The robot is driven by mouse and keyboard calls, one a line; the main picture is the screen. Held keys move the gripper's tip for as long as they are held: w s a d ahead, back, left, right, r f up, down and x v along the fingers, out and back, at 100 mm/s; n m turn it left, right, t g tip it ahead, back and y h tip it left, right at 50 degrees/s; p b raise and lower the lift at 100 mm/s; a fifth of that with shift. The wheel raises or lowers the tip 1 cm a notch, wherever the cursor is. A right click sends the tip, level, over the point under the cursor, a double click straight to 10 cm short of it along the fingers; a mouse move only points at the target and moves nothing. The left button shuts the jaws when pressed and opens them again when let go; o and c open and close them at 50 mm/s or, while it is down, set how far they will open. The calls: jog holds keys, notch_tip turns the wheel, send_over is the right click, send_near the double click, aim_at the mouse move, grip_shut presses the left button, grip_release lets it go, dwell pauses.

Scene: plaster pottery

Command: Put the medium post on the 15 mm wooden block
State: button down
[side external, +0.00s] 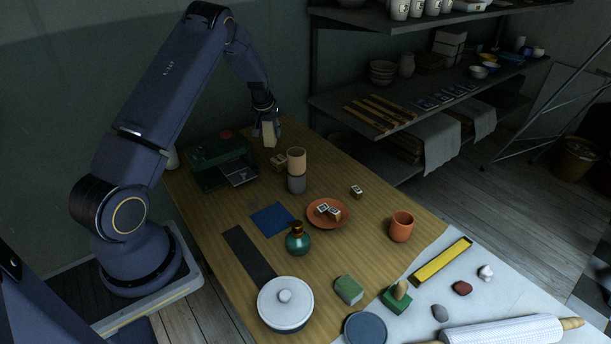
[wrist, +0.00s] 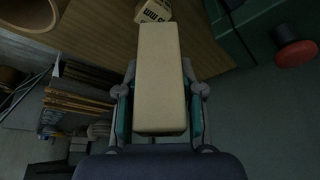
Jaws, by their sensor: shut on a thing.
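My gripper (side external: 265,122) is shut on a cream rectangular post (side external: 269,135), held in the air over the far end of the table. In the wrist view the post (wrist: 161,75) sits between the two fingers (wrist: 160,92) and points away from the camera. A small labelled wooden block (side external: 279,161) lies on the table below the post, beside the stacked cups. In the wrist view this block (wrist: 153,12) shows just past the post's far end, partly hidden by it; its print looks upside down, ending in "mm", with the number hard to read.
A green machine (side external: 215,157) with a red knob is at left. Other labelled blocks lie on a terracotta saucer (side external: 315,219) and on the table (side external: 357,191).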

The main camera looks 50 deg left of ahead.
jog(key=w+a+f, duration=0.1)
jog(key=f, duration=0.1)
jog(key=w+a+f, duration=0.1)
jog(key=w+f, duration=0.1)
jog(key=w+a+f, duration=0.1)
jog(key=f, duration=0.1)
jog(key=shift+w+f, duration=0.1)
jog(key=shift+w, duration=0.25)
jog(key=shift+f, duration=1.45)
jog(key=shift+f, duration=0.15)
jog(key=c, duration=0.7)
grip_release()
